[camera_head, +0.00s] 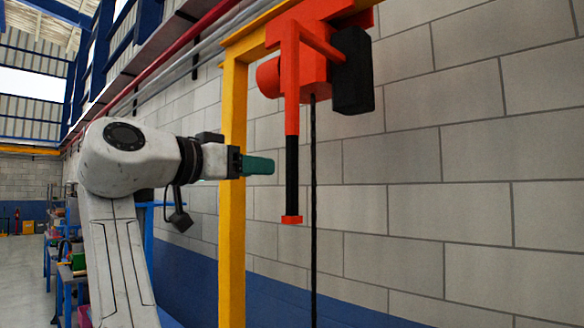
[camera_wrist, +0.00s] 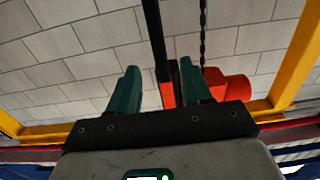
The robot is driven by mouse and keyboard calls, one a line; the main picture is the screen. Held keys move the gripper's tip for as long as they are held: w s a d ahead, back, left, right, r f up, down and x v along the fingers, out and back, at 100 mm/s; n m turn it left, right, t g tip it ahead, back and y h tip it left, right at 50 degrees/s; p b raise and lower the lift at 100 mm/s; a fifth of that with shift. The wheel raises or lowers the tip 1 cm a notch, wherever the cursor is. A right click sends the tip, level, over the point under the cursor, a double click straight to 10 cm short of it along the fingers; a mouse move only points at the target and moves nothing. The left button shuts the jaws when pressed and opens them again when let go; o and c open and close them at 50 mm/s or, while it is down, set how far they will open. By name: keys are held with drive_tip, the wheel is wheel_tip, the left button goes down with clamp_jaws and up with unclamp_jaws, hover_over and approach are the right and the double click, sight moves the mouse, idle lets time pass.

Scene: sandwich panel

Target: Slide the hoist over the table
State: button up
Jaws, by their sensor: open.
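The orange-red hoist (camera_head: 302,68) hangs from a yellow overhead beam in the head view. Its long handle has a black grip (camera_head: 292,175) with a red end cap and hangs down beside a dark chain (camera_head: 313,200). My gripper (camera_head: 272,166) is level with the black grip and just left of it. In the wrist view, my gripper (camera_wrist: 159,64) has its green fingers apart, with the handle's dark grip (camera_wrist: 155,30) showing between them, nearer the right finger. Whether they touch it is unclear. Part of the red hoist (camera_wrist: 235,88) shows behind the right finger. No table is clearly visible below the hoist.
A yellow post (camera_head: 232,240) stands upright behind my wrist, close to the arm. A grey block wall (camera_head: 440,150) with a blue lower band lies behind the hoist. Cluttered blue benches (camera_head: 68,270) stand at the far left.

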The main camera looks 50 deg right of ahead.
sight(288, 167)
drive_tip(key=d+p, duration=0.1)
drive_tip(key=d, duration=0.2)
drive_tip(key=d+p, duration=0.1)
drive_tip(key=d, duration=0.3)
drive_tip(key=d+p, duration=0.1)
drive_tip(key=d, duration=0.2)
drive_tip(key=shift+w+d+r, duration=0.15)
drive_tip(key=shift+d+r, duration=0.1)
drive_tip(key=shift+d, duration=0.1)
drive_tip(key=shift+c, duration=0.2)
clamp_jaws()
